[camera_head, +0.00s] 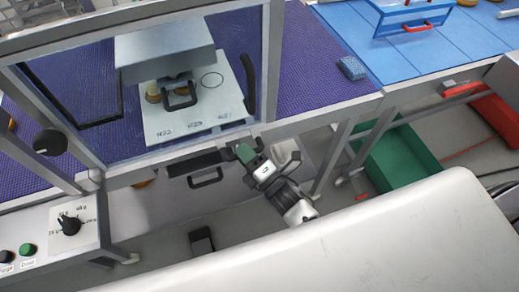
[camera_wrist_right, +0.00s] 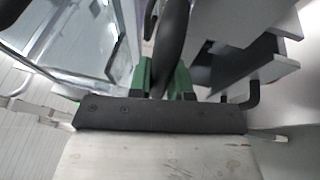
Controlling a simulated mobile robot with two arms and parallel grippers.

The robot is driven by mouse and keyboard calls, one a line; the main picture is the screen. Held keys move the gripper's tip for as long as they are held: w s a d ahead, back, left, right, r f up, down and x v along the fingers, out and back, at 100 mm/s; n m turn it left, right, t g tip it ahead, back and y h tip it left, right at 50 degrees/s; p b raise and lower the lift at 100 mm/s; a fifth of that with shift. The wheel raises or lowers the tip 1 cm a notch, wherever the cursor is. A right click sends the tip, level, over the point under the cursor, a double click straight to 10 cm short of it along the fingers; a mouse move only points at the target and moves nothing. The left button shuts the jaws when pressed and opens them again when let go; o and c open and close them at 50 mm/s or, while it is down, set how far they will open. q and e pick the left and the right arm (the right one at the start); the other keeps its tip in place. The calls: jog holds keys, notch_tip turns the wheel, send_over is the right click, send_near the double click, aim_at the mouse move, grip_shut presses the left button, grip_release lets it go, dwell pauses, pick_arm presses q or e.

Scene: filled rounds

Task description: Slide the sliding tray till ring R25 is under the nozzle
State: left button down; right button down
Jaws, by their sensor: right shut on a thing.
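The white sliding tray (camera_head: 160,122) lies on the purple mat inside a framed enclosure. Labels run along its front edge, too small to read surely. A yellowish cup (camera_head: 153,93) stands left of a black handle-shaped piece (camera_head: 180,98), under the grey head (camera_head: 165,52). The nozzle tip is hidden there. My right gripper (camera_head: 243,151) is at the enclosure's front edge, below the tray. In the right wrist view its green fingers are shut on a black curved bar (camera_wrist_right: 173,40). My left gripper is out of view.
A black upright handle (camera_head: 248,85) is beside the frame's right post. A drawer with a black pull (camera_head: 205,178) sits under the table. A control box with a knob (camera_head: 69,225) stands at left. A green bin (camera_head: 400,160) is at right.

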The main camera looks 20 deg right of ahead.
jog(key=a, duration=0.3)
jog(key=shift+f, duration=0.1)
jog(key=shift+d, duration=0.5)
jog(key=shift+s+d, duration=0.1)
jog(key=shift+d, duration=0.1)
jog(key=c, duration=1.4)
grip_release()
jog(key=o, duration=0.3)
jog(key=shift+a, duration=0.25)
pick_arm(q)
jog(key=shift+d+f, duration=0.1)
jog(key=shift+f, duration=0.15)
pick_arm(e)
jog(key=shift+o, duration=0.2)
jog(key=shift+d, duration=0.1)
pick_arm(q)
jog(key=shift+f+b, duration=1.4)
jog(key=shift+b, duration=0.1)
pick_arm(e)
jog(key=v, duration=1)
jog(key=shift+s, duration=0.4)
jog(key=shift+d, duration=0.1)
